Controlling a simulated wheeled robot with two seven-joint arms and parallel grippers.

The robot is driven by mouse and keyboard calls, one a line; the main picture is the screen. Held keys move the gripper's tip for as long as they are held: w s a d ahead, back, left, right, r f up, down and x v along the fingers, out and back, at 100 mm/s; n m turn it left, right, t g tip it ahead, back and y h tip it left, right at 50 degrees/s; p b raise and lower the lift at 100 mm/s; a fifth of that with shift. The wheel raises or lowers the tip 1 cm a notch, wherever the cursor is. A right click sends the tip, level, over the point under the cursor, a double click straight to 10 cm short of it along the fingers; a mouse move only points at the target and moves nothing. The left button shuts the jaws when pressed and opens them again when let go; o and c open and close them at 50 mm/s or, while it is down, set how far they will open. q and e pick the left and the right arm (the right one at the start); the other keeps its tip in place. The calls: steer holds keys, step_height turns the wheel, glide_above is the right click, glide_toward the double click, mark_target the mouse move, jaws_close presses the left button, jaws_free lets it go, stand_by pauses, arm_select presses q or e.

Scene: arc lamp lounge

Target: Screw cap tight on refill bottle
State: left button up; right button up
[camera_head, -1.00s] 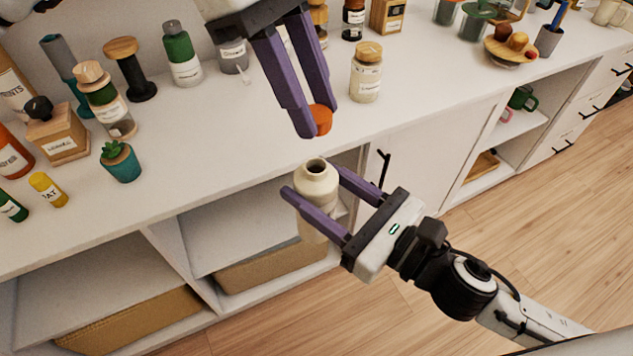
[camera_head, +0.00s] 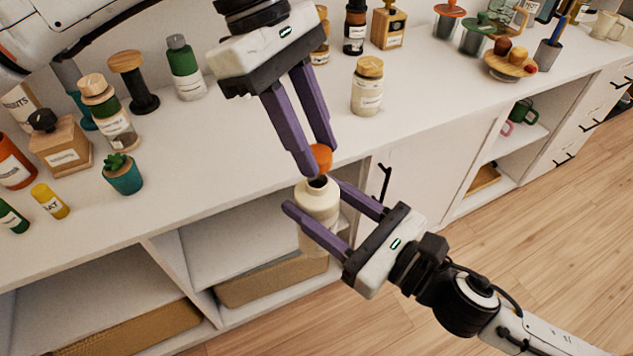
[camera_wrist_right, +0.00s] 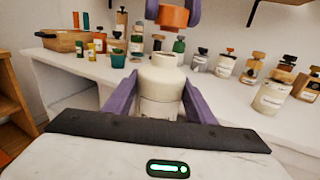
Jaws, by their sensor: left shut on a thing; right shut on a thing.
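The cream refill bottle (camera_head: 318,197) is upright in front of the counter edge, its dark mouth open at the top. My right gripper (camera_head: 313,205) is shut on the bottle's sides; in the right wrist view the bottle (camera_wrist_right: 160,82) stands between its purple fingers. The orange cap (camera_head: 321,158) is in the fingertips of my left gripper (camera_head: 318,166), which is shut on it from above. In the right wrist view the cap (camera_wrist_right: 173,16) is above the bottle mouth and a little to the right, with a visible gap.
The white counter (camera_head: 240,150) behind carries several bottles and jars, including a cork-topped jar (camera_head: 367,88) near the left gripper and a small teal plant pot (camera_head: 122,176). Open shelves with a woven basket (camera_head: 270,282) lie below. Wood floor is clear at right.

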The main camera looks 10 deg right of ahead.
mark_target(325, 147)
arm_select(q)
steer(key=shift+f, duration=0.1)
stand_by(0.3)
steer(key=shift+f, duration=0.8)
steer(key=shift+f, duration=0.55)
steer(key=m, duration=0.1)
steer(key=m+y, duration=0.1)
steer(key=m, duration=0.1)
steer(key=m+g, duration=0.1)
steer(key=shift+w+d+m+y, duration=0.1)
steer(key=shift+d+m+y, duration=0.2)
steer(key=shift+m, duration=0.1)
steer(key=m+y, duration=0.1)
steer(key=m, duration=0.2)
steer(key=m+y, duration=0.1)
steer(key=m, duration=0.1)
steer(key=shift+d+m+g, duration=0.1)
steer(key=shift+m+g, duration=0.3)
steer(key=m+y, duration=0.1)
steer(key=m, duration=0.2)
steer(key=m+y, duration=0.1)
steer(key=m, duration=0.1)
steer(key=shift+d+m+t, duration=0.15)
steer(key=shift+m+t, duration=0.15)
steer(key=shift+m, duration=0.1)
steer(key=m+t+y, duration=0.1)
steer(key=m, duration=0.3)
steer(key=shift+y, duration=0.3)
